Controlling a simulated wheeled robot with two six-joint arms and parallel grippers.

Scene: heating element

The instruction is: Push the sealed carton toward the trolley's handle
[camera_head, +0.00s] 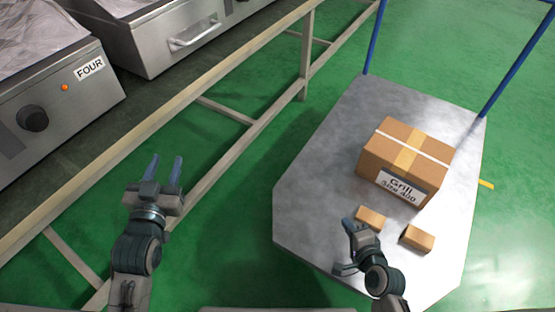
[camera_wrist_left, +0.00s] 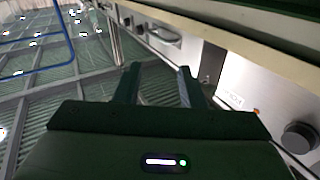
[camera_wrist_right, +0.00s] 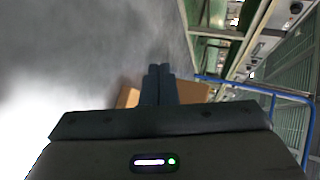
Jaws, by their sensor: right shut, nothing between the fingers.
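The large brown carton (camera_head: 405,160), taped across the top and labelled "Grill Size 400", sits on the grey trolley platform (camera_head: 310,180). The trolley's blue handle posts (camera_head: 375,38) rise at the platform's far end, beyond the carton. My right gripper (camera_head: 347,226) is shut and empty, low over the near part of the platform, beside a small brown box and apart from the large carton. In the right wrist view the closed fingers (camera_wrist_right: 158,72) overlap brown cardboard (camera_wrist_right: 192,92); I cannot tell which box. My left gripper (camera_head: 165,170) is open and empty, left of the trolley.
Two small brown boxes, one (camera_head: 371,217) beside my right gripper and one (camera_head: 418,238) farther right, lie in front of the carton. A long bench frame (camera_head: 210,88) with steel appliances (camera_head: 165,40) runs along the left. Green floor is clear between bench and trolley.

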